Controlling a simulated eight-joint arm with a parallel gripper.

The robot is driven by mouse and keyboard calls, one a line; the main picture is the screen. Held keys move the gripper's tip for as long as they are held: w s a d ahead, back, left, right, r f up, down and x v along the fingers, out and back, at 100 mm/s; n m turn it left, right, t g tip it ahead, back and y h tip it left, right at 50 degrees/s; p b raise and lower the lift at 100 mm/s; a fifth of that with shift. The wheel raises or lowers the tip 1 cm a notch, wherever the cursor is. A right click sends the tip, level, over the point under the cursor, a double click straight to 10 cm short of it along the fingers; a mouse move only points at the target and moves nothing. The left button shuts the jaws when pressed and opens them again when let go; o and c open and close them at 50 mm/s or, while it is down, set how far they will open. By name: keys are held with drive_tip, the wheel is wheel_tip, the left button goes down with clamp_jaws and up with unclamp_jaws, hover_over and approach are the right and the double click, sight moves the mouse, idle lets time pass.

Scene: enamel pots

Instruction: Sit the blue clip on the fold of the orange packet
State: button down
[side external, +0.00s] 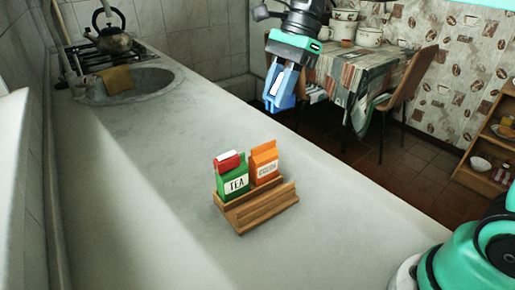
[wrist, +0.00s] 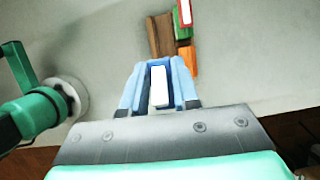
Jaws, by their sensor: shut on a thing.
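My gripper (side external: 281,92) is shut on the blue clip (side external: 275,101) and holds it in the air, above and behind the packets in the side view. In the wrist view the clip (wrist: 143,88) shows between the fingers (wrist: 158,92), with a white patch on it. The orange packet (side external: 264,163) stands upright in a wooden rack (side external: 262,213), right of a green TEA packet (side external: 233,181). In the wrist view the orange packet (wrist: 188,62) is beyond the clip, to its right. Clip and packet are apart.
A red clip (side external: 228,161) sits on top of the green packet. The pale counter (side external: 160,190) is clear around the rack. A sink (side external: 130,88) and kettle (side external: 113,40) are at the far left. A table with pots (side external: 368,35) stands beyond the counter.

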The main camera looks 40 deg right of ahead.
hover_over(258, 147)
drive_tip(key=f, duration=0.5)
drive_tip(key=shift+d, duration=0.4)
drive_tip(key=shift+f, duration=2.2)
drive_tip(key=shift+f, duration=1.2)
drive_tip(key=c, duration=0.6)
unclamp_jaws()
